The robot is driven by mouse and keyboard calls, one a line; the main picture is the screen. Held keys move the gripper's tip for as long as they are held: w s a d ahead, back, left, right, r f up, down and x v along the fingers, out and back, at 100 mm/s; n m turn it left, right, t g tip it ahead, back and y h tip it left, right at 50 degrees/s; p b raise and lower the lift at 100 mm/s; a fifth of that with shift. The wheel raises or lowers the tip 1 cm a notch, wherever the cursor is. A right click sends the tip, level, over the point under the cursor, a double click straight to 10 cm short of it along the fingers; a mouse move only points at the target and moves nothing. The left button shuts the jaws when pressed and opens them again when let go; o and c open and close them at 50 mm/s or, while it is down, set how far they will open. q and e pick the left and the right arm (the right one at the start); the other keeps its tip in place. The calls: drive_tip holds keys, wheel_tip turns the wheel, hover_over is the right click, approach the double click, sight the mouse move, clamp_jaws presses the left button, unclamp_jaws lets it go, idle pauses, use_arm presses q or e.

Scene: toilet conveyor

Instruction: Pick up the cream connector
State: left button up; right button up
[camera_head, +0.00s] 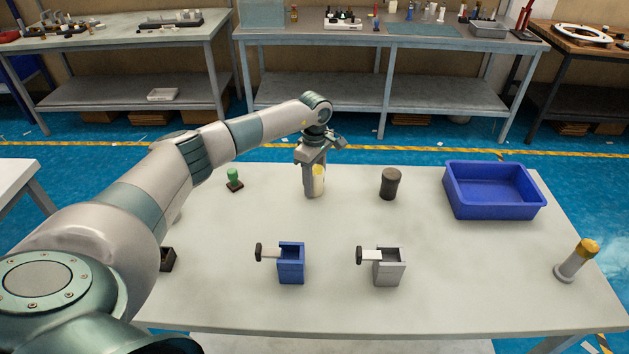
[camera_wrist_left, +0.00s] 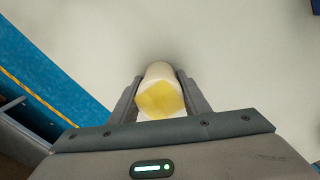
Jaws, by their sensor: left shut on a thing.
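The cream connector (camera_head: 318,184) is a cream cylinder with a yellow top near the back middle of the light grey table. My left gripper (camera_head: 314,180) comes down from above and is shut on it. In the left wrist view the connector (camera_wrist_left: 158,94) sits between the two fingers of the gripper (camera_wrist_left: 157,98), its yellow end facing the camera. Its lower part is partly hidden by a finger in the head view. I cannot tell whether its base touches the table (camera_head: 330,310). My right gripper is not in view.
A dark cylinder (camera_head: 390,184) and a blue bin (camera_head: 493,190) stand to the right. A green-topped piece (camera_head: 234,179) is to the left. A blue holder (camera_head: 291,264) and a grey holder (camera_head: 389,267) are in front. A yellow-capped cylinder (camera_head: 575,261) is at the right edge.

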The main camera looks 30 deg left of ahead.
sight(314, 169)
use_arm(q)
drive_tip(key=shift+r, duration=0.1)
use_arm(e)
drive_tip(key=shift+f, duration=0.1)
